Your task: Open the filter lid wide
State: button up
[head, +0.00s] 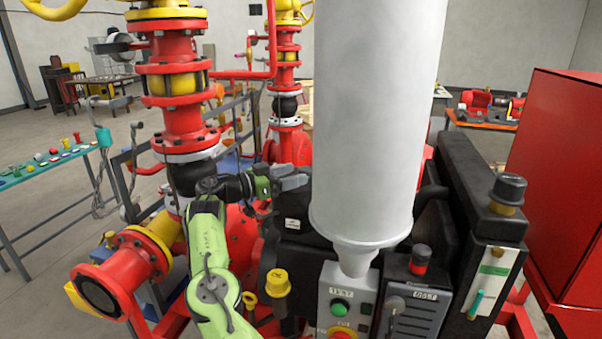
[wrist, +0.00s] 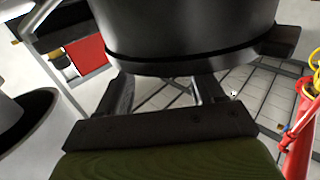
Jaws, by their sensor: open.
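My gripper (head: 290,178) is in the middle of the head view, left of a large pale cylinder (head: 372,110) with a cone-shaped lower end. The wrist view shows my gripper (wrist: 162,88) with its two dark fingers apart and a gap between them. A dark round body with a rim (wrist: 190,35) fills the top of the wrist view, just beyond the fingers. I cannot tell whether the fingers touch it. No filter lid can be picked out for certain; the pale cylinder hides part of the skid behind it.
Red pipework with flanges (head: 183,125) stands left of my arm. A control box with a green button (head: 340,308) and a black unit (head: 480,200) stand at the lower right. A red cabinet (head: 560,170) is at the far right.

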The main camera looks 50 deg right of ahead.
jog(key=shift+x, duration=0.85)
jog(key=shift+s+d+r, duration=0.1)
jog(key=shift+d, duration=0.4)
jog(key=shift+a, duration=0.15)
jog(key=c, duration=0.5)
grip_shut()
